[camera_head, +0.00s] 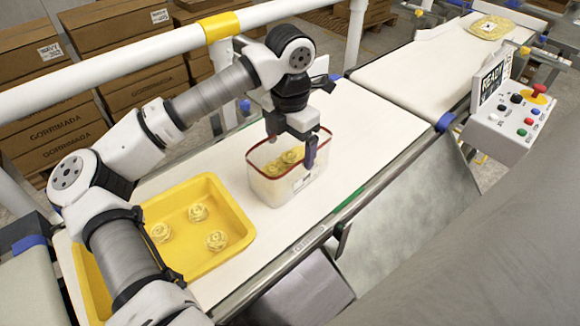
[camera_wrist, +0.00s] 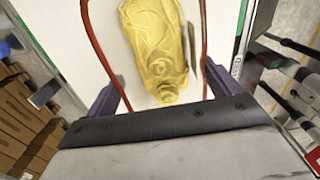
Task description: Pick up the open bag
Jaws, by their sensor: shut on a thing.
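The open bag (camera_head: 284,187) is a pale, see-through pouch with a red rim, standing upright on the white belt. Yellow pasta nests (camera_head: 286,162) lie inside it. In the wrist view, the red rim (camera_wrist: 95,45) curves around the yellow pasta (camera_wrist: 155,45). My gripper (camera_head: 290,146) is at the bag's top, with its purple fingers at opposite sides of the rim, shut on the bag. In the wrist view the fingers of my gripper (camera_wrist: 161,92) show at left and right of the bag. Whether the bag's base touches the belt is hard to tell.
A yellow tray (camera_head: 235,205) with pasta nests (camera_head: 198,212) stands left of the bag, partly behind my arm. A flat yellow bag (camera_head: 492,27) lies on the far belt. A control box (camera_head: 510,122) stands at right. The belt (camera_head: 372,128) right of the bag is clear.

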